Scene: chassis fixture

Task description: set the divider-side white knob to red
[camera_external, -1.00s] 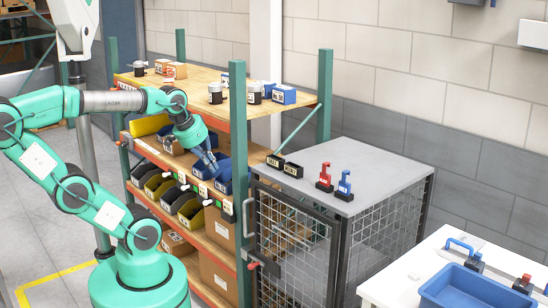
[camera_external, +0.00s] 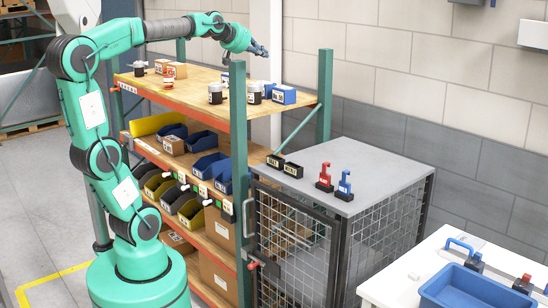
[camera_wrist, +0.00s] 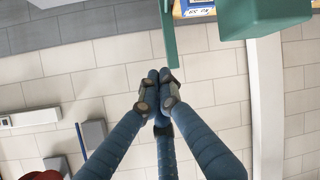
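Small white knobs stick out from the front edge of the middle shelf in the external view, one left (camera_external: 182,177) and one further right (camera_external: 218,204). Small pale plates with coloured marks sit beside them; the settings are too small to read. I cannot tell which knob is the divider-side one. My gripper (camera_external: 262,51) is raised above the top shelf, pointing right, well away from the knobs. In the wrist view my gripper (camera_wrist: 157,90) has its blue fingers drawn together at the tips, with nothing seen between them. No knob shows there.
The shelf rack (camera_external: 240,150) has green posts and several bins. Jars and boxes stand on its top board (camera_external: 190,85). A mesh cage (camera_external: 385,165) carries red and blue padlock-like pieces. A white table (camera_external: 400,270) with a blue tray is at lower right. Air above the cage is clear.

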